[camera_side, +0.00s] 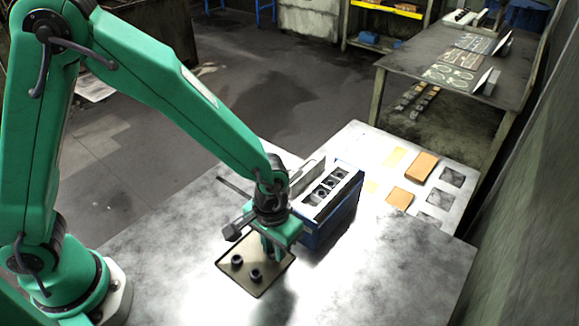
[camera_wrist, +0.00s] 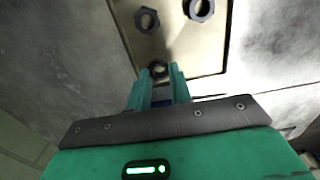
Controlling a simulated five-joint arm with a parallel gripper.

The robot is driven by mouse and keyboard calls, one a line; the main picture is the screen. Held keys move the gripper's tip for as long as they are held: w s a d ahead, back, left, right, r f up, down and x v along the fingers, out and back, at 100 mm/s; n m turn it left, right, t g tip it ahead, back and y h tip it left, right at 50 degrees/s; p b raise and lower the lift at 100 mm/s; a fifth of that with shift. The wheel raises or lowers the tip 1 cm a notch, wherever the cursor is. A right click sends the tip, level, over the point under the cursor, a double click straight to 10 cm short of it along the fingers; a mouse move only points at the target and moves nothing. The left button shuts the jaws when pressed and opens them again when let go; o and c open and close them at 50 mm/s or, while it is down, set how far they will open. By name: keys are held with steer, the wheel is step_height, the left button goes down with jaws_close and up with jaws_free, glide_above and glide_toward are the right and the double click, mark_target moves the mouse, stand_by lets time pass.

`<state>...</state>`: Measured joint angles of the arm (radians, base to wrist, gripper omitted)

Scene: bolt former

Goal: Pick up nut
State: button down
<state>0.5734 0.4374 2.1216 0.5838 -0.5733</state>
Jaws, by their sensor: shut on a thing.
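A shallow tan tray (camera_side: 240,283) lies on the metal table under my gripper (camera_side: 273,254). Two dark nuts, one (camera_side: 236,260) and another (camera_side: 254,274), lie in the tray, left of my gripper in the side view. In the wrist view, these loose nuts show as one (camera_wrist: 147,19) and another (camera_wrist: 201,9), beyond the fingers. My gripper (camera_wrist: 160,73) is shut on a third nut (camera_wrist: 158,68), which shows between the green fingertips. The fingers hide this nut in the side view. I cannot tell whether it touches the tray.
A blue fixture (camera_side: 323,232) with a light slotted top and dark round parts stands just right of my gripper. Beyond it, a pale panel (camera_side: 365,146) carries orange blocks (camera_side: 421,166) and dark squares. The front right of the table is clear.

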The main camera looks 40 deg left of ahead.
steer(key=shift+r, duration=0.45)
step_height(320, 180, up, 2)
steer(key=shift+w+r, duration=0.1)
steer(key=shift+r, duration=0.05)
steer(key=s+d+r, duration=0.5)
steer(key=s+r, duration=0.2)
steer(key=s, duration=0.3)
steer(key=shift+s, duration=0.3)
steer(key=shift+d, duration=0.1)
steer(key=shift+w, duration=0.1)
steer(key=w+a+r+n, duration=0.2)
steer(key=w+n, duration=0.1)
steer(key=w, duration=0.7)
steer(key=w+a+r+n, duration=0.2)
steer(key=w+r+n, duration=0.1)
steer(key=w, duration=0.8)
steer(key=shift+w, duration=0.25)
